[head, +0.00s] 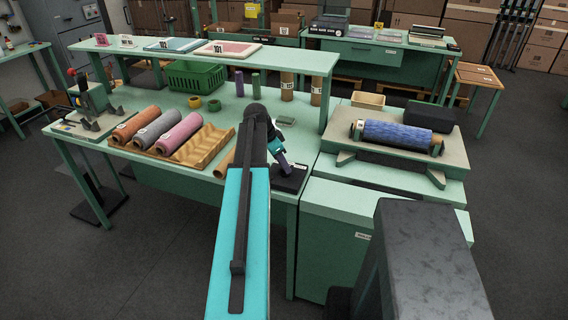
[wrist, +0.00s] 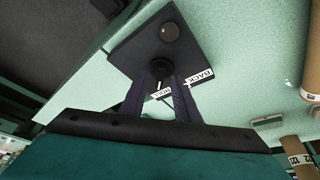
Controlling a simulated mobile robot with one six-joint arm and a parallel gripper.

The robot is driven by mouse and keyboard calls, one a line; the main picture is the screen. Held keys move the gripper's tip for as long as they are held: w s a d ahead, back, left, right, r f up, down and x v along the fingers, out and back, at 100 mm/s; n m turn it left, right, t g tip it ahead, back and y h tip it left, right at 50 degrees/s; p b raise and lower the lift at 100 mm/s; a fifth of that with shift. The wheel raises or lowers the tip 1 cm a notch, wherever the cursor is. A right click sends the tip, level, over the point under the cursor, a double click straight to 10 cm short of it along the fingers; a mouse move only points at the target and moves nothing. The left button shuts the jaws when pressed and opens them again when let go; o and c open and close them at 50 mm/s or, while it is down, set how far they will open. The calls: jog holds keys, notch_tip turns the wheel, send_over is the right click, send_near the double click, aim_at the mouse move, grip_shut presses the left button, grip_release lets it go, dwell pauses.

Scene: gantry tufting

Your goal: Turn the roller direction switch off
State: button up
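The switch box is a dark flat plate (head: 291,181) on the front right corner of the green bench, just below my gripper (head: 280,160) in the head view. In the wrist view the dark plate (wrist: 150,42) bears a round knob (wrist: 170,32) and a small dark switch part (wrist: 159,70) between my fingertips. My gripper (wrist: 161,73) points down at it with its two dark fingers apart. Whether they touch the switch part is unclear. A white label reading BACK (wrist: 200,77) lies beside the plate edge; another label (wrist: 163,92) shows between the fingers. The switch position cannot be read.
A tan corrugated rack (head: 196,150) with several yarn rolls stands left of my arm. A machine with a blue roll (head: 396,136) stands to the right. A raised green shelf (head: 270,55) spans the bench's back. Cardboard tubes (wrist: 300,155) stand at right in the wrist view.

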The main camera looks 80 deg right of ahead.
jog(key=shift+s+f, duration=0.15)
jog(key=shift+f, duration=0.2)
grip_shut()
